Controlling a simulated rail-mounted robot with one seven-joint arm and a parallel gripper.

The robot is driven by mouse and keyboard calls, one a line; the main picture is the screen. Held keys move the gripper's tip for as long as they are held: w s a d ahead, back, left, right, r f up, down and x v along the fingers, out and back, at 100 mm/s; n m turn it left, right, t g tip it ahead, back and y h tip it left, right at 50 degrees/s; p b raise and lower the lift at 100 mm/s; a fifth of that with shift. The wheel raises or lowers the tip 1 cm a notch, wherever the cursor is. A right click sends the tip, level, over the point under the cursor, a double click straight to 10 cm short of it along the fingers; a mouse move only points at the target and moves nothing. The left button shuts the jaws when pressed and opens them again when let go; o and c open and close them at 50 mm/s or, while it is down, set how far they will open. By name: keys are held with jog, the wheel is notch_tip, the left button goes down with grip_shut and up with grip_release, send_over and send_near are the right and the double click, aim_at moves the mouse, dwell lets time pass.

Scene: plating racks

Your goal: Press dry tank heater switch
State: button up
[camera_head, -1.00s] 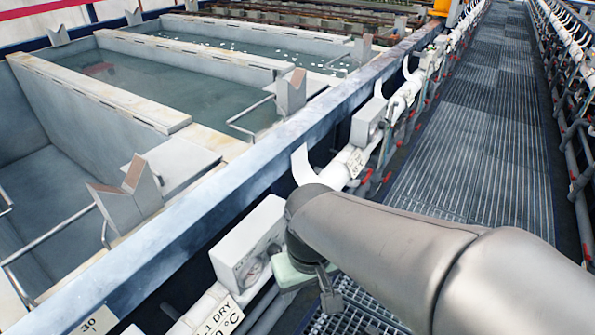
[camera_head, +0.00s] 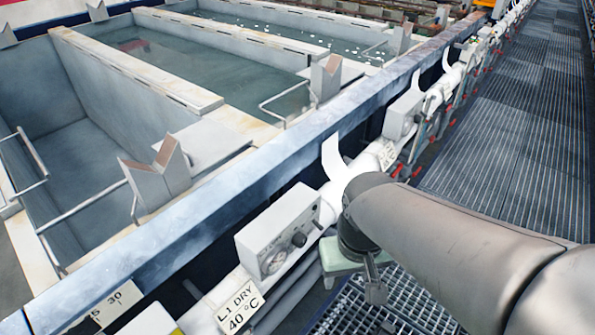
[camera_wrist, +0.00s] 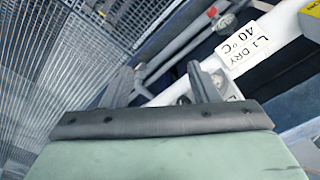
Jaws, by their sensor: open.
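A pale control box (camera_head: 278,232) with a round gauge and dark knobs (camera_head: 299,239) is mounted outside the tank rim. Which control is the heater switch cannot be told. A label (camera_head: 238,306) reading "L1 DRY 40 °C" is below it; the label also shows in the wrist view (camera_wrist: 240,48). The grey tank (camera_head: 85,170) behind the box looks empty. My gripper (camera_head: 374,288) is right of the box, over the walkway side, apart from it.
A blue-grey rim beam (camera_head: 290,150) runs between tanks and box. White pipes (camera_head: 385,148) and a second box (camera_head: 402,113) continue along it. A curved white bracket (camera_head: 333,160) stands near my arm. The grating walkway (camera_head: 520,130) is clear on the right.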

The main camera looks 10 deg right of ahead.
jog(key=shift+f, duration=0.1)
jog(key=c, duration=0.5)
jog(key=f+b, duration=0.1)
jog(key=f+m+b, duration=0.1)
jog(key=f+y+b, duration=0.1)
jog(key=shift+s+a+f+m+g, duration=0.1)
jog(key=shift+s+a+m+g, duration=0.1)
jog(key=shift+a+m+g, duration=0.15)
grip_shut()
jog(key=w+a+f+m+y+b, duration=0.25)
jog(key=f+m+y+b, duration=0.25)
jog(key=f+m+b, duration=0.25)
jog(key=w+a+f+m+y+b, duration=0.1)
jog(key=w+f+m+y+b, duration=0.2)
jog(key=f+m+y+b, duration=0.45)
jog(key=w+d+f+m+t+b, duration=0.3)
jog(key=w+d+m+t+b, duration=0.8)
jog(key=d+m+t+b, duration=0.1)
jog(key=shift+w+d+f+m+t+b, duration=0.3)
jog(key=shift+d+f+m+t+b, duration=0.1)
jog(key=shift+d+t+b, duration=0.45)
jog(key=shift+a, duration=0.1)
